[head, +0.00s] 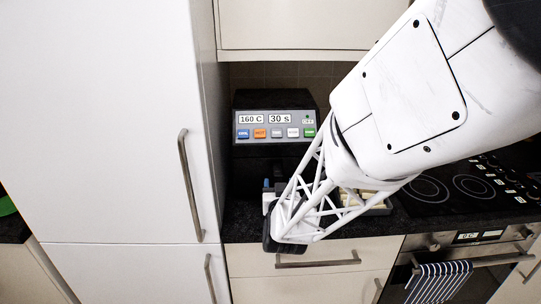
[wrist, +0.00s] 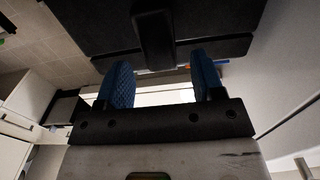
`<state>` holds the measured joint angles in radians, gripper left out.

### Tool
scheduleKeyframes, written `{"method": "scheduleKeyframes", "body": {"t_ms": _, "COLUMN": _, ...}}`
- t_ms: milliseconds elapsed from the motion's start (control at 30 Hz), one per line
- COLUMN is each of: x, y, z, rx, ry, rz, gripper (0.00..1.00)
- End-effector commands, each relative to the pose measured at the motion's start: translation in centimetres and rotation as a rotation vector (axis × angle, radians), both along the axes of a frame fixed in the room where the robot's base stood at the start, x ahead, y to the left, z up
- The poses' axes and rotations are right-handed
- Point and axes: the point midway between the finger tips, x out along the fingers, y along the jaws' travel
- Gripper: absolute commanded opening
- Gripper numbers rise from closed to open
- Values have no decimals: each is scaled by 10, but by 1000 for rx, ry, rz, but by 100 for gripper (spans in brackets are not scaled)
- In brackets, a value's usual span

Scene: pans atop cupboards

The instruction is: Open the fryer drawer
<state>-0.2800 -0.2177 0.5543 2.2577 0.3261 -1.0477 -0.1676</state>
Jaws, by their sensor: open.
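The fryer (head: 276,118) is a black box at the back of the counter, with a grey panel reading 160 C and 30 s. Its lower front is dark and partly hidden by my arm in the head view. In the wrist view the dark drawer front (wrist: 95,28) fills the top, with a black upright handle (wrist: 153,38) in its middle. The drawer looks shut. My gripper (wrist: 163,75) is open, its two blue fingers pointing at the drawer, one on each side of the handle's lower end as seen. I cannot tell whether they touch it.
A tall white cupboard (head: 120,130) stands close on the left. A tray with pale items (head: 377,200) is partly hidden behind my arm. A black hob (head: 450,187) and an oven with a striped towel (head: 437,283) are on the right. A wall cupboard (head: 300,25) hangs above.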

Motion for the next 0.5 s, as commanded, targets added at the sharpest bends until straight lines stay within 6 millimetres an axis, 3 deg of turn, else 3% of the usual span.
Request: {"method": "scheduleKeyframes", "body": {"t_ms": 500, "x": 48, "y": 0, "z": 0, "rx": 1, "ry": 1, "rz": 0, "gripper": 62}}
